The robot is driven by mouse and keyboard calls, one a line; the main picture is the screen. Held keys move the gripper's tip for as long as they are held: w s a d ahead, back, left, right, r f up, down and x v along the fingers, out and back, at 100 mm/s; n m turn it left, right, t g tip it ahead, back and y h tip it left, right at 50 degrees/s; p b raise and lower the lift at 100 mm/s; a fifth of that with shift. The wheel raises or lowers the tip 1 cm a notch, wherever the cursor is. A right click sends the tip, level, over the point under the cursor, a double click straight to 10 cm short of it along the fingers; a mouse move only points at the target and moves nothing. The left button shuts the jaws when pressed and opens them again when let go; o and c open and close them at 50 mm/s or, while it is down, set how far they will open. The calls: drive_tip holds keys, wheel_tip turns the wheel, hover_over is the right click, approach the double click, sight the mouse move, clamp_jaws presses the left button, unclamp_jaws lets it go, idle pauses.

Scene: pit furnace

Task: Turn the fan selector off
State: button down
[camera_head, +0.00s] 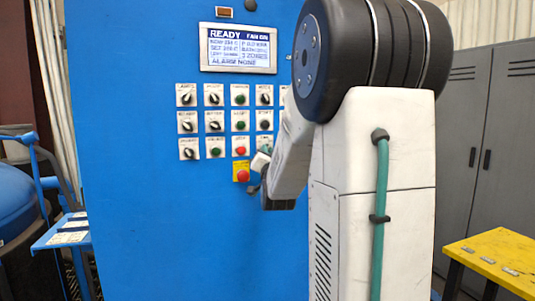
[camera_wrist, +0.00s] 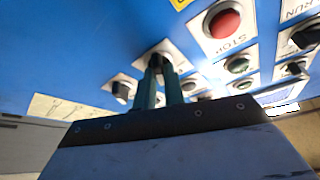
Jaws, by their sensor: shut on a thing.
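A dark selector knob on a pale square plate (camera_wrist: 179,57) sits on the blue panel in the wrist view. My gripper (camera_wrist: 163,72) has its two teal fingers shut on this knob, which is mostly hidden between them. I cannot read its label or which way it points. In the head view my gripper (camera_head: 262,164) is at the right end of the lower control row, beside the red STOP button (camera_head: 240,151), and my arm covers part of that area. The display (camera_head: 238,48) reads READY and FAN ON.
Several selectors and buttons crowd the blue panel (camera_head: 140,235). A red mushroom button on a yellow plate (camera_head: 241,171) is just below left of my gripper. Grey lockers (camera_head: 480,150) and a yellow table (camera_head: 497,258) stand right. A blue side shelf (camera_head: 66,230) stands left.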

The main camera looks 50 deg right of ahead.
drive_tip(key=n+t+y, duration=0.1)
drive_tip(key=n+y, duration=0.1)
drive_tip(key=n, duration=0.3)
drive_tip(key=n+t+y, duration=0.1)
drive_tip(key=n+y, duration=0.2)
drive_tip(key=n, duration=0.3)
drive_tip(key=n+t+y, duration=0.2)
drive_tip(key=n, duration=0.3)
drive_tip(key=shift+s+d+n, duration=0.15)
drive_tip(key=shift+d+n, duration=0.05)
drive_tip(key=shift+n, duration=0.1)
drive_tip(key=c, duration=1.5)
unclamp_jaws()
drive_tip(key=v, duration=0.7)
drive_tip(key=shift+s+f, duration=0.15)
drive_tip(key=shift+s, duration=0.2)
